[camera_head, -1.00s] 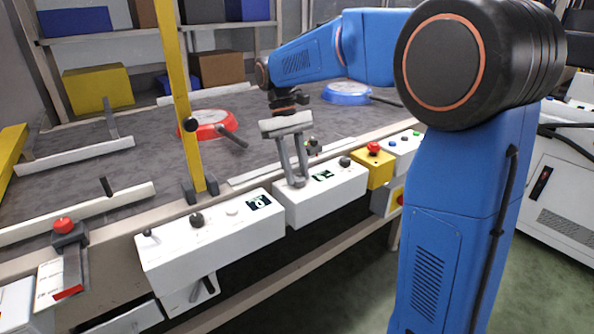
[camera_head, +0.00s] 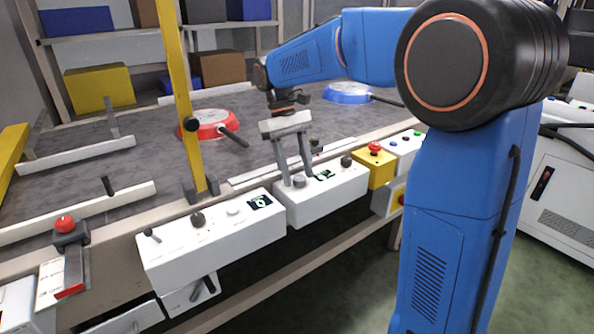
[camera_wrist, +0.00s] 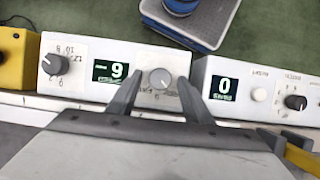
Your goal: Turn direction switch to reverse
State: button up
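A grey round knob (camera_head: 299,181) sits at the left end of the right-hand white control box (camera_head: 340,191). It also shows in the wrist view (camera_wrist: 160,78), beside a lit display (camera_wrist: 111,71) and small lettering. I cannot read its setting surely. My gripper (camera_head: 298,179) is over this box, its two fingers spread on either side of the knob. In the wrist view, my gripper (camera_wrist: 159,85) shows a gap between each fingertip and the knob; nothing is held. A black knob (camera_head: 346,161) is at the box's other end.
The left-hand white box (camera_head: 212,236) carries a small lever, a black knob, a button and a display. A yellow box with a red button (camera_head: 375,147) stands to the right. A yellow post (camera_head: 184,110) rises nearby. Red (camera_head: 208,124) and blue (camera_head: 347,93) pans lie on the conveyor.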

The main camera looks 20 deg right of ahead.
jog(key=shift+r, duration=0.1)
jog(key=v, duration=1.7)
jog(key=shift+w, duration=0.15)
jog(key=s+d+f+m+t+y, duration=0.1)
jog(key=s+d+f+t, duration=0.2)
jog(key=s, duration=0.6)
jog(key=s+d+f+m+t, duration=0.15)
jog(key=s+d+f, duration=0.25)
jog(key=s, duration=0.4)
jog(key=s+d+f+t, duration=0.1)
jog(key=s+f+t, duration=0.1)
jog(key=s+f, duration=0.5)
jog(key=s+d+f+m+t, duration=0.1)
jog(key=s+f+t, duration=0.1)
jog(key=s+f, duration=0.5)
notch_tip(320, 180, down, 2)
jog(key=shift+s+d+f, duration=0.1)
jog(key=shift+s+d, duration=0.2)
